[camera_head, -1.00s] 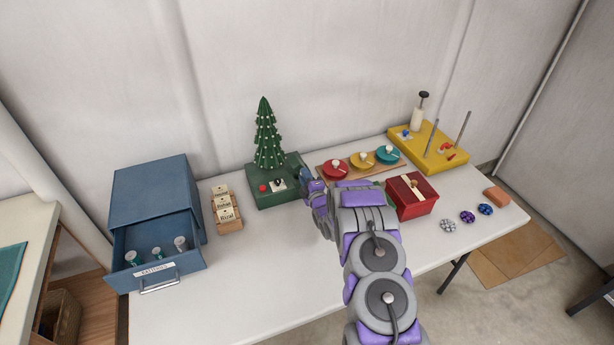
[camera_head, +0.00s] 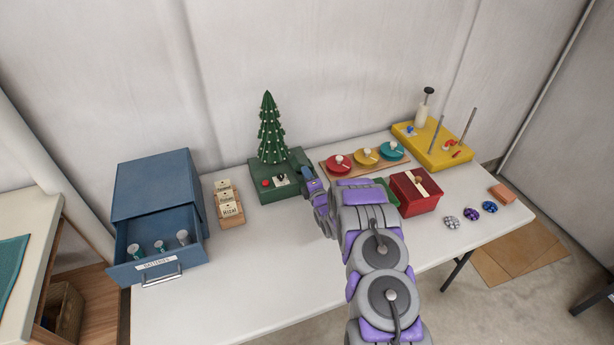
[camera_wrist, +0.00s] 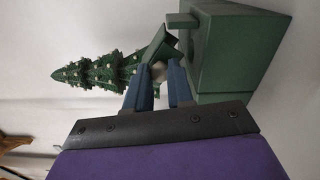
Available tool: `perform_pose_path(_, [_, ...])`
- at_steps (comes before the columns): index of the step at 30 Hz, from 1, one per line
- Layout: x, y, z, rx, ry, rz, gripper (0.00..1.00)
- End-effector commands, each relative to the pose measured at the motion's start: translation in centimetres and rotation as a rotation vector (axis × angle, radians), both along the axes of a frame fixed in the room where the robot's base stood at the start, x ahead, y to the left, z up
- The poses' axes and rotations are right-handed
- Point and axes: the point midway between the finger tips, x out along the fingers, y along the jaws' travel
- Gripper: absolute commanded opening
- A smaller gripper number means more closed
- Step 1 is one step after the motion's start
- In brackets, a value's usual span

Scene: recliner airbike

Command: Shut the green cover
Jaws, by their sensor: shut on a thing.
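The green base (camera_head: 278,193) with a small Christmas tree (camera_head: 271,130) stands at the back middle of the table; it also shows in the wrist view (camera_wrist: 240,55). A tilted green flap, which looks like the green cover (camera_wrist: 156,44), sticks out beside the base in the wrist view. My gripper (camera_wrist: 159,82) has its two blue fingers at this flap, shut around a small pale part that looks like its knob. In the head view my gripper (camera_head: 312,184) is at the right side of the base, and my wrist hides the cover there.
A blue cabinet (camera_head: 155,187) with an open drawer and a wooden card holder (camera_head: 229,207) are left of the base. A board with coloured discs (camera_head: 366,156), a red box (camera_head: 414,194) and a yellow board (camera_head: 433,148) are to the right. The front left tabletop is clear.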

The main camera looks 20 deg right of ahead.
Motion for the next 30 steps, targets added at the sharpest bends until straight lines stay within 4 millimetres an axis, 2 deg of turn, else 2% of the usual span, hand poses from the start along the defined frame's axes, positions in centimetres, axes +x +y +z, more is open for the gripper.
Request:
perform_pose_path(5, [-0.1,0.1,-0.3,0.002,0.006,0.001,0.0])
perform_pose_path(6, [-0.1,0.1,-0.3,0.003,0.006,0.001,0.25])
perform_pose_path(13, [-0.1,0.1,-0.1,0.002,0.002,0.001,0.47])
perform_pose_path(23, [-0.3,0.0,0.0,0.002,0.001,0.001,0.48])
perform_pose_path(30, [-2.9,-0.1,0.0,0.004,0.005,0.0,0.48])
